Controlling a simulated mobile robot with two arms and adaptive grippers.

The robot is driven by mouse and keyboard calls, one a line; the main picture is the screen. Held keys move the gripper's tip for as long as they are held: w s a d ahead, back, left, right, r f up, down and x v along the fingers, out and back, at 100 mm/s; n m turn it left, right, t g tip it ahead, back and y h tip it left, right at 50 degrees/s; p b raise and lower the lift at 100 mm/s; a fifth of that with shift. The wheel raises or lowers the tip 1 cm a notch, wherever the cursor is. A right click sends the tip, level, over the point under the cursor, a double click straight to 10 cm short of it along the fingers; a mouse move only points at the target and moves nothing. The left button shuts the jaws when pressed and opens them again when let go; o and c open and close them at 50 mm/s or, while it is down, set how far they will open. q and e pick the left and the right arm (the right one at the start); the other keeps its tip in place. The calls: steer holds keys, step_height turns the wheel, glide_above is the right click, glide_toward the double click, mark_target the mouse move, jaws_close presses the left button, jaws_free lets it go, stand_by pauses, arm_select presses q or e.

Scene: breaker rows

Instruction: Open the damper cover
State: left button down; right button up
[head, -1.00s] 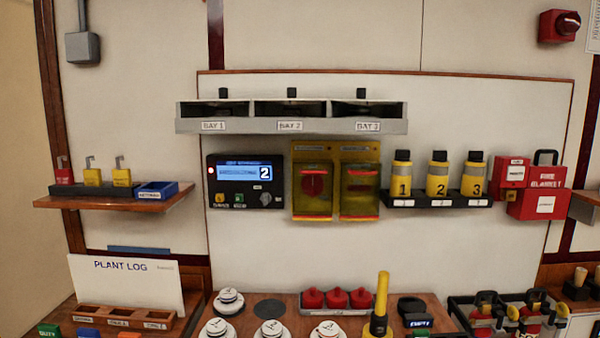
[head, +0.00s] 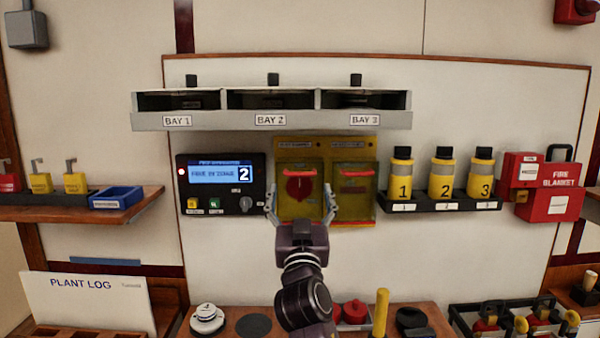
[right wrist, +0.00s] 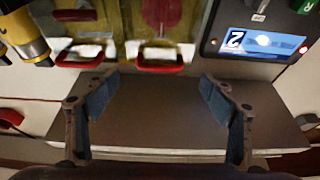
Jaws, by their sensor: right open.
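Two yellow see-through covers sit side by side on the wall: a left cover (head: 310,208) with a red round part behind it, and a right cover (head: 362,195). Their small labels are too blurred to tell which is the damper's. Each has a red bar near its top. The right wrist view is upside down and shows the left cover's red bar (right wrist: 160,66) and the right cover's red bar (right wrist: 80,60). My right gripper (head: 300,190) is open and empty, its fingers (right wrist: 158,85) spread either side of the left cover in the head view, apart from the bar.
A display panel (head: 222,205) is just left of the covers. A bay shelf (head: 270,121) juts out above them. Yellow bottles (head: 441,175) stand in a rack to the right. A red fire blanket box (head: 550,208) is further right.

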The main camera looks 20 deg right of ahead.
mark_target(300, 175)
steer(key=p+x, duration=0.1)
steer(key=x, duration=0.4)
steer(key=shift+w+d+r+p, duration=0.1)
steer(key=shift+w+r+p, duration=0.1)
steer(key=shift+w+p, duration=0.15)
steer(key=shift+w+d+r, duration=0.1)
steer(key=shift+w, duration=0.15)
steer(key=shift+w+r, duration=0.15)
arm_select(q)
steer(key=shift+s+a+r, duration=0.15)
steer(key=shift+r, duration=0.4)
steer(key=shift+s+a+r, duration=0.15)
steer(key=shift+r, duration=0.4)
arm_select(e)
steer(key=shift+c, duration=0.3)
